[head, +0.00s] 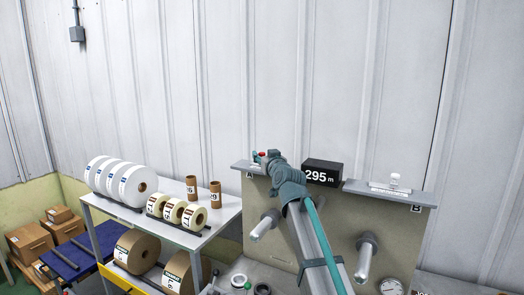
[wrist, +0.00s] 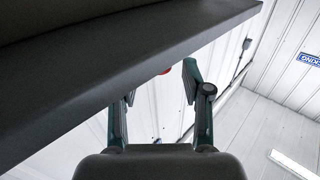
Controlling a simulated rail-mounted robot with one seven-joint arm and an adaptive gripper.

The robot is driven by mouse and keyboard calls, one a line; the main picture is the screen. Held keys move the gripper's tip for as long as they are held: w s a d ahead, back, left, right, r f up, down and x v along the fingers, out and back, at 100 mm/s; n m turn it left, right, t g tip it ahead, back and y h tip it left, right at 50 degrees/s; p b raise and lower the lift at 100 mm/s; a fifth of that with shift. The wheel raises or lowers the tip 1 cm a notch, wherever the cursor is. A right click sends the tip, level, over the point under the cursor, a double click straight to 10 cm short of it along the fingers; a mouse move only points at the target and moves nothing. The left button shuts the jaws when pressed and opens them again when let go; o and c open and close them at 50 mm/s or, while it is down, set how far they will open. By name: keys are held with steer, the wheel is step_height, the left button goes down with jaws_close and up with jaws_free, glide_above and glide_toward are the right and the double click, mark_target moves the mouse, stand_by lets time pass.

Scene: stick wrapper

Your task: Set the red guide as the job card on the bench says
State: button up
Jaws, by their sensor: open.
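A small red part (head: 262,154), possibly the red guide, shows at the top of the grey ledge marked A, beside my gripper (head: 268,159). The arm and gripper hide much of this spot. In the wrist view a bit of red (wrist: 163,71) peeks out past the edge of a dark grey ledge (wrist: 120,55), between my fingers. My gripper (wrist: 160,88) is open there, its left finger partly behind the ledge. I cannot tell whether the fingers touch the red part. No job card is readable on the bench.
A black display (head: 322,173) reads 295 m. The right ledge (head: 420,196), marked B, carries a white clip (head: 394,182). Two metal spindles (head: 264,225) (head: 366,258) stick out below. A trolley (head: 210,228) with rolls and brown tubes stands left.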

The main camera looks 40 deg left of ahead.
steer(key=shift+x, duration=1.3)
jaws_close()
